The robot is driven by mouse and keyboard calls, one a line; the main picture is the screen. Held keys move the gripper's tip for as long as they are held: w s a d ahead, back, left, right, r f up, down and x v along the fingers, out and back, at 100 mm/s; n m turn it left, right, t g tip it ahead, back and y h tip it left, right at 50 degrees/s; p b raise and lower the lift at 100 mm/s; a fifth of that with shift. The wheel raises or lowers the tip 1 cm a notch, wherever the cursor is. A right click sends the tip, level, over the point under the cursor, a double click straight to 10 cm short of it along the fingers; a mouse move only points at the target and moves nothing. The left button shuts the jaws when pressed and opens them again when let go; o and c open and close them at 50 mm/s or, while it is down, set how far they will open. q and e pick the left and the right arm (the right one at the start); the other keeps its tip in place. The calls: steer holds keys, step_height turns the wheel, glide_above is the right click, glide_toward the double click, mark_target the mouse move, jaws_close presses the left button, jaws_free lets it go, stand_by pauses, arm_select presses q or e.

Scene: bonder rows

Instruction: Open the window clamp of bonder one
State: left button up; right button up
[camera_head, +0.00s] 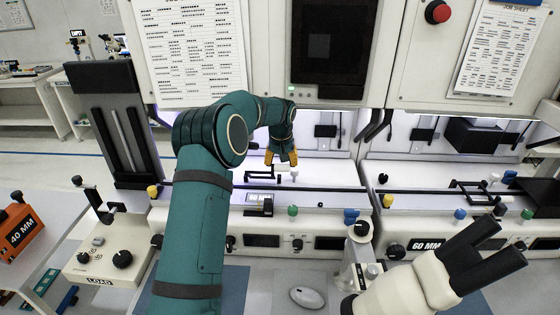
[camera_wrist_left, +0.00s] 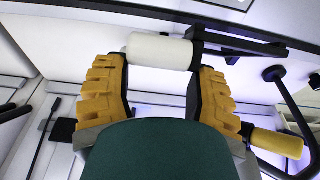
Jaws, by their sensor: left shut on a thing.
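My left gripper (camera_head: 281,161) has yellow fingers and is at the left bonder (camera_head: 330,215), over its lit work area. In the left wrist view my left gripper (camera_wrist_left: 160,62) is shut on a white cylindrical knob (camera_wrist_left: 160,50), one finger at each end. The knob joins a black bar (camera_wrist_left: 238,44). In the head view the black window clamp frame (camera_head: 262,178) lies just below the fingers, and a white knob (camera_head: 294,174) shows beside the right finger. How far the clamp stands open is too small to tell. My right gripper is not in view.
A second bonder stands to the right with its own black clamp frame (camera_head: 470,191) and white knob (camera_head: 493,178). A microscope (camera_head: 440,275) stands at front right. A mouse (camera_head: 307,297) lies on the bench. A load unit (camera_head: 105,252) and black tower (camera_head: 118,125) are left.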

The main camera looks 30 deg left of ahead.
arm_select(q)
steer(key=shift+w+d+f, duration=0.15)
steer(key=shift+d, duration=0.35)
steer(key=o, duration=1.1)
steer(key=shift+o, duration=0.4)
steer(key=shift+w+d, duration=0.1)
steer(key=shift+w, duration=0.2)
steer(key=v, duration=1.2)
steer(key=shift+s, duration=0.1)
